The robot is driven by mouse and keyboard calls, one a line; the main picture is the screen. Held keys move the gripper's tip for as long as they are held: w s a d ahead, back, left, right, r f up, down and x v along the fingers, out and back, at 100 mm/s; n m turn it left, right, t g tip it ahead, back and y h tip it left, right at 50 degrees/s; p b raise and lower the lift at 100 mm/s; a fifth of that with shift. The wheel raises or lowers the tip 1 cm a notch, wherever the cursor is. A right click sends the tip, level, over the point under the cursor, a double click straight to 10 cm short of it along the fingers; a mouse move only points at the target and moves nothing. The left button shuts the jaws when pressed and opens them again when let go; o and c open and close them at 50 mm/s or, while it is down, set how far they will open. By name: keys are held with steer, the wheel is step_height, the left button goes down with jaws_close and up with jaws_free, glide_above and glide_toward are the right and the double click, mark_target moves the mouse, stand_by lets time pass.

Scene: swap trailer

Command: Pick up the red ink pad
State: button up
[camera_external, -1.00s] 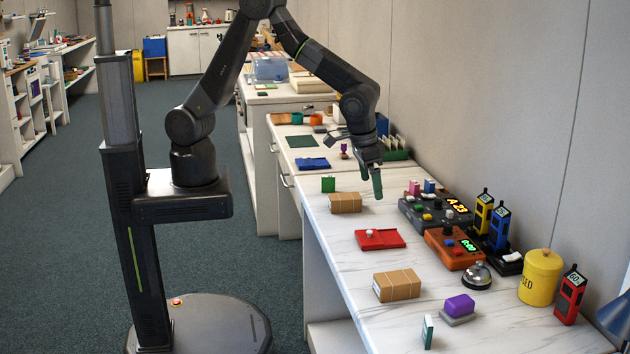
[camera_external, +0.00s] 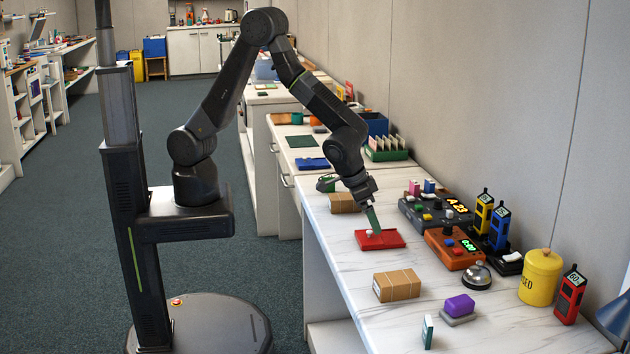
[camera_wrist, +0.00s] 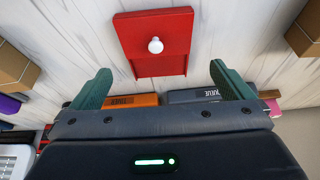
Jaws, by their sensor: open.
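The red ink pad (camera_external: 388,240) lies flat on the white marble-patterned table, with a small white knob on top. In the wrist view the red ink pad (camera_wrist: 155,40) shows ahead of the fingertips, roughly between them. My gripper (camera_external: 373,225) is just above the pad's far edge, pointing down. In the wrist view my gripper (camera_wrist: 160,80) has its two green fingers wide apart with nothing between them. I cannot tell whether a fingertip touches the pad.
Cardboard boxes stand on both sides, a near one (camera_external: 397,285) and a far one (camera_external: 343,203). An orange timer box (camera_external: 455,250) and a dark box (camera_external: 425,218) stand to the right. A bell (camera_external: 477,276) and yellow canister (camera_external: 540,277) are nearer.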

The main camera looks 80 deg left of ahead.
mark_target(380, 236)
steer(key=shift+p+x, duration=0.6)
steer(key=shift+x, duration=2.35)
steer(key=shift+w+d+r, duration=0.1)
steer(key=shift+d, duration=0.05)
steer(key=c, duration=1.1)
